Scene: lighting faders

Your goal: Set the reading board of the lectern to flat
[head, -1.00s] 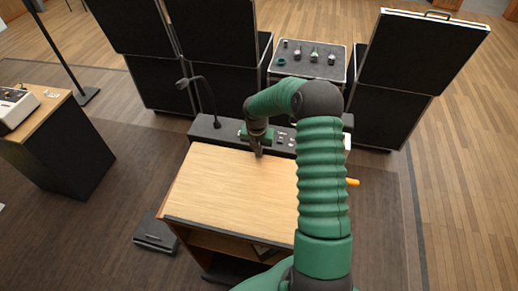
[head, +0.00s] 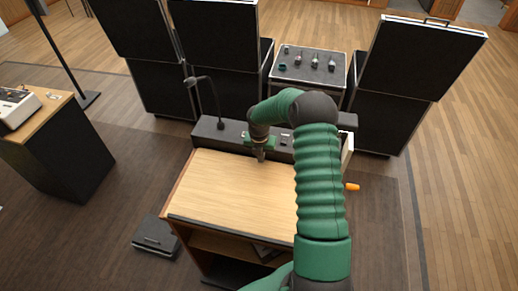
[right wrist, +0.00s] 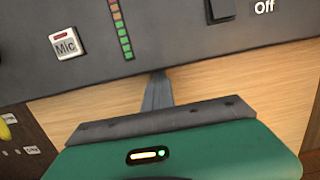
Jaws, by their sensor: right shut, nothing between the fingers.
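The lectern's pale wooden reading board (head: 225,190) lies in the middle of the head view, in front of the dark control panel (head: 205,130). Its exact tilt is hard to judge. My right gripper (head: 260,156) points down at the board's far edge, by the panel; its fingers are shut and empty. In the right wrist view the shut fingers (right wrist: 157,92) appear over the wood (right wrist: 235,85), close to the panel; contact cannot be told. An orange knob (head: 352,187) sticks out at the lectern's right side. My right arm hides the board's right part. My left gripper is not in view.
A gooseneck microphone (head: 215,95) rises from the panel. The panel has a Mic button (right wrist: 66,44) and a switch (right wrist: 220,10). Black cases (head: 415,65) stand behind, and a side desk (head: 45,125) stands left. A dark box (head: 157,238) lies on the floor.

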